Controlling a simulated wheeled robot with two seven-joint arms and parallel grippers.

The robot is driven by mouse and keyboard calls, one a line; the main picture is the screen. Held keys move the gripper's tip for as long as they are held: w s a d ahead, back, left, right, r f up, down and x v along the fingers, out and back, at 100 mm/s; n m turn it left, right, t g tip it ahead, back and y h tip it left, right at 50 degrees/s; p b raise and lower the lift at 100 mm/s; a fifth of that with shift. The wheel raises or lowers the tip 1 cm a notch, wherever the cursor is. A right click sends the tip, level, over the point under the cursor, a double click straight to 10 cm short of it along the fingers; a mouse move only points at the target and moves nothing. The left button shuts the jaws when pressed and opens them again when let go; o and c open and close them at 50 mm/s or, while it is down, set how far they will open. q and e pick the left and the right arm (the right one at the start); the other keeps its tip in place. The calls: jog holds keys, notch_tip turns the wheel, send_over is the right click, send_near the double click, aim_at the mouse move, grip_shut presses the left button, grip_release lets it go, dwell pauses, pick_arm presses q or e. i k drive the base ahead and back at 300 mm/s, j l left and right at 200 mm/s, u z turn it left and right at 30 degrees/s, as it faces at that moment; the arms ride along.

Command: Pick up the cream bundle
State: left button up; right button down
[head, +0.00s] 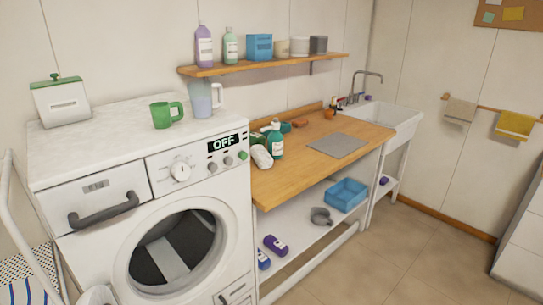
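A small cream-white rolled bundle (262,157) lies on the near left end of the wooden counter (305,175), close to the washing machine. A teal bottle with a white pump top (276,142) stands right beside it, and a dark green item (256,139) is behind it. I cannot tell whether they touch. Neither of my grippers shows in the head view.
The washing machine (128,250) carries a green mug (166,114), a pale jug (205,100) and a white box with a green top (61,102). A grey mat (337,144) lies flat on the counter. A sink (382,115) stands beyond. Open floor lies right.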

aim_at(263, 161)
jog(key=i+l+u, duration=0.1)
jog(key=i+l, duration=0.25)
jog(key=l, duration=0.25)
jog(key=i+l+u, duration=0.25)
jog(key=l, duration=0.4)
jog(key=i+l+u, duration=0.1)
jog(key=i+l, duration=0.3)
jog(key=l, duration=0.3)
jog(key=i+u, duration=0.05)
